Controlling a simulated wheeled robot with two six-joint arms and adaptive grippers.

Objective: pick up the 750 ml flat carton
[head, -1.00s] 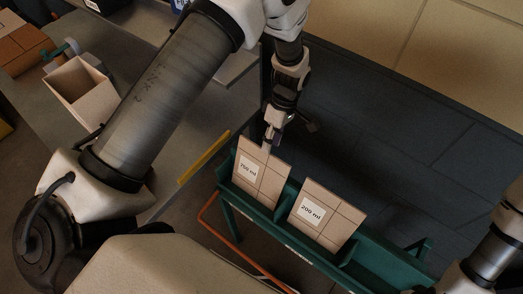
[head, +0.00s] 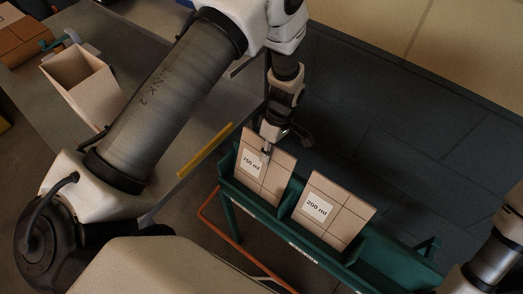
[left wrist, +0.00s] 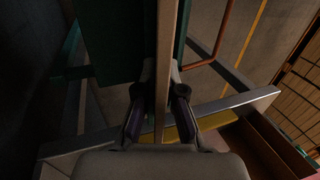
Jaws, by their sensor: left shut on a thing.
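The 750 ml flat carton (head: 274,178) is a tan flat panel with crease lines and a white label. It stands tilted in the left part of the green rack (head: 288,230). My left gripper (head: 267,152) is shut on its upper edge, with one finger across the front face beside the label. In the left wrist view the carton (left wrist: 166,50) shows edge-on as a thin tan strip between the two fingers (left wrist: 160,100). Its lower edge is hidden in the rack. My right gripper is out of view.
The 200 ml flat carton (head: 335,205) stands just right in the same rack. An open tan box (head: 85,88) is on the grey table (head: 135,50) at left. A yellow strip (head: 205,150) runs along the table edge. Dark floor lies behind the rack.

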